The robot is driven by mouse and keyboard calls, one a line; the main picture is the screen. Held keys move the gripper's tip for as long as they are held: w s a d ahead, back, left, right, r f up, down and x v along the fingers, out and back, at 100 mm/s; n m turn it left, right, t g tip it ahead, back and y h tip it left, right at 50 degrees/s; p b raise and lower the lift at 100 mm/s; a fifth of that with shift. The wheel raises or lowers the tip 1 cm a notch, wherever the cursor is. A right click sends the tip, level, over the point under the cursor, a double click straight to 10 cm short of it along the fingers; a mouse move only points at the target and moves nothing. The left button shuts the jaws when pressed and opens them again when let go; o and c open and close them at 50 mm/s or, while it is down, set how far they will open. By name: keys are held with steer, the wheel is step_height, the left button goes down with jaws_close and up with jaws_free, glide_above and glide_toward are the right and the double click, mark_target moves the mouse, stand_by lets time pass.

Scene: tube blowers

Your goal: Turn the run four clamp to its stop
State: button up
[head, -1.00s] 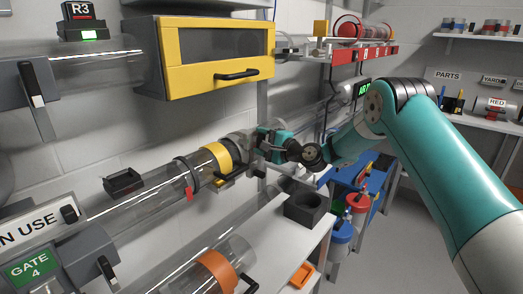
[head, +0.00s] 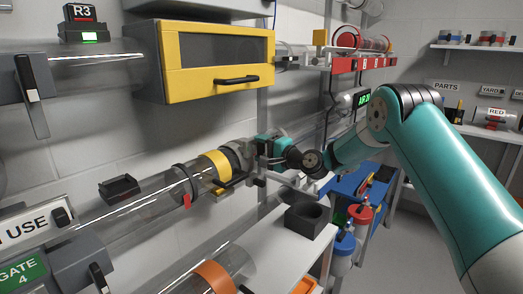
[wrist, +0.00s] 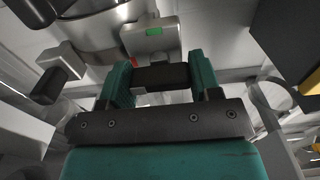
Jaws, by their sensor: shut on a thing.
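The run four tube (head: 130,207) runs along the wall from the Gate 4 box (head: 22,270), with a yellow band (head: 215,162) near its right end. The grey clamp (head: 238,152) sits at that end, partly hidden by my gripper (head: 268,150). In the wrist view my gripper (wrist: 161,68) has its two teal fingers on either side of a dark clamp handle (wrist: 160,78) and is shut on it. Beyond it is the grey clamp body (wrist: 150,40) with a green mark and a small red mark. How far the clamp is turned is unclear.
A yellow-framed cabinet (head: 218,60) hangs above the clamp. A lower tube with an orange band (head: 215,277) lies in front. A small black tray (head: 119,188) is by the wall.

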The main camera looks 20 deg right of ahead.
steer(key=o, duration=0.9)
steer(key=b+v, duration=0.2)
steer(key=v, duration=1.5)
steer(key=shift+s+d+b, duration=0.1)
steer(key=shift+s+b, duration=0.15)
steer(key=shift+b, duration=0.15)
